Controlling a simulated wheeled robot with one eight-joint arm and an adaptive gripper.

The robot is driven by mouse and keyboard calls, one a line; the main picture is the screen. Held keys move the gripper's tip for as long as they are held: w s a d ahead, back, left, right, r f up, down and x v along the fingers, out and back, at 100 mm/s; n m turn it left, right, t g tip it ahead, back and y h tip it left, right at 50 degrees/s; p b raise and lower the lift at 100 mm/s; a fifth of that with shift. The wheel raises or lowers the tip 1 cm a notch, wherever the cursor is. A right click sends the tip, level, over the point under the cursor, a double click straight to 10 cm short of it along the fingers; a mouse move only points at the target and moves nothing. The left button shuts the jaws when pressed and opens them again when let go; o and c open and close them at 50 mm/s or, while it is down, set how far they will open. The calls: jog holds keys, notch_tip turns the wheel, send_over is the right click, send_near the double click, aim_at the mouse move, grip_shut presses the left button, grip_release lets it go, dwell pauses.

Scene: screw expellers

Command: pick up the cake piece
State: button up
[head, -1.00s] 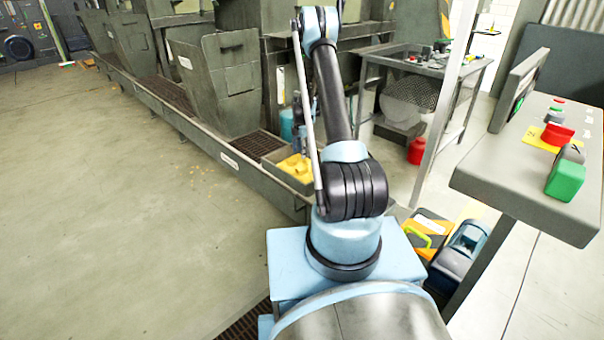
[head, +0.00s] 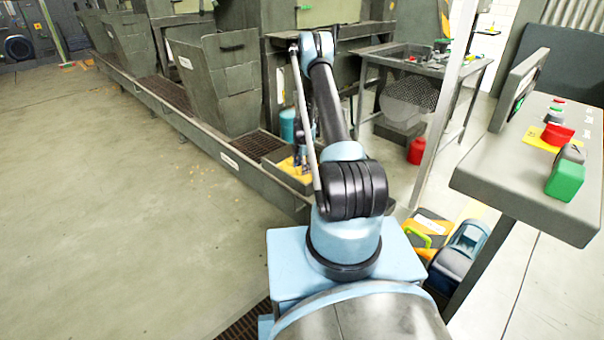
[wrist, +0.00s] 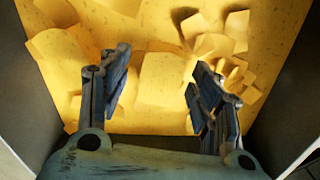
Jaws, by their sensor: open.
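Several yellow cake pieces lie in a grey bin, and the wrist view looks down on them. One flat cake piece (wrist: 160,82) shows in the gap between the fingers of my gripper (wrist: 157,80). My gripper is open with nothing clamped, and its two fingers are apart on either side of that piece. I cannot tell whether the fingertips touch the cake. In the head view the bin (head: 285,181) stands at the end of the long trough, with a little yellow cake (head: 288,165) showing. My arm partly hides the gripper and the bin there.
The bin's dark walls (wrist: 25,95) stand close on both sides of the gripper. A control console (head: 520,190) with coloured buttons is at the right. A metal workbench (head: 430,65) and red bottle (head: 416,151) are behind.

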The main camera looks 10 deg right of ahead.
jog(key=shift+f, duration=0.55)
jog(key=c, duration=1.1)
jog(key=shift+r, duration=0.15)
jog(key=shift+c, duration=0.2)
